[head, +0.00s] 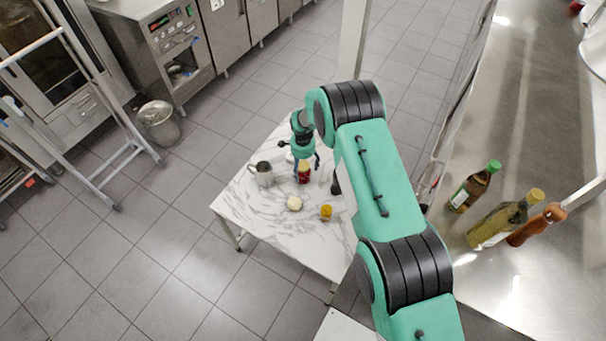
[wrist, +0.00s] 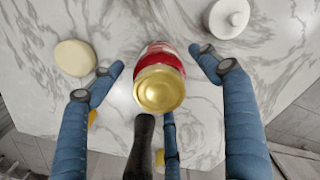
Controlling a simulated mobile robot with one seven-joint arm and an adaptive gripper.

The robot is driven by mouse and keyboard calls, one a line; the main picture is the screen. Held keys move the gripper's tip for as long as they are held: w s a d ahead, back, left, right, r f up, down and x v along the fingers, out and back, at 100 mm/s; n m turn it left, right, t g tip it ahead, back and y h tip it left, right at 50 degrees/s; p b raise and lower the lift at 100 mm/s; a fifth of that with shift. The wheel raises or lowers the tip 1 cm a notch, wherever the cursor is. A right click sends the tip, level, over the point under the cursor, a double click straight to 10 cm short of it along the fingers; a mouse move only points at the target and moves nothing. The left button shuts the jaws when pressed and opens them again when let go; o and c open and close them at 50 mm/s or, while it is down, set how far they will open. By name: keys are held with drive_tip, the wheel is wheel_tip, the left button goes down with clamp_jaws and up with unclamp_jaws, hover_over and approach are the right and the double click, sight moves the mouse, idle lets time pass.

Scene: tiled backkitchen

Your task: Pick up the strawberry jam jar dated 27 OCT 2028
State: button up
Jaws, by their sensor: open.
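A jar with a gold lid and red contents (wrist: 160,88) stands on the marble table, and its lid faces my wrist camera. In the head view the red jar (head: 304,175) is just below my gripper (head: 305,160). In the wrist view my gripper (wrist: 157,60) is open, with its blue fingers spread on either side of the jar and visible gaps between. No date can be read on the jar in either view.
On the marble table (head: 270,238) are a metal pitcher (head: 264,175), a cream round object (head: 294,203), a small yellow jar (head: 326,212) and a white lidded pot (wrist: 229,17). A dark object (wrist: 140,150) lies close below the jar in the wrist view. Bottles (head: 500,222) stand on the right counter.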

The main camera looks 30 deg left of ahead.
drive_tip(key=shift+f, duration=1.25)
drive_tip(key=c, duration=1.8)
drive_tip(key=shift+o, duration=0.2)
drive_tip(key=shift+r, duration=0.2)
wheel_tip(320, 180, up, 18)
drive_tip(key=p, duration=0.2)
drive_tip(key=shift+f, duration=0.15)
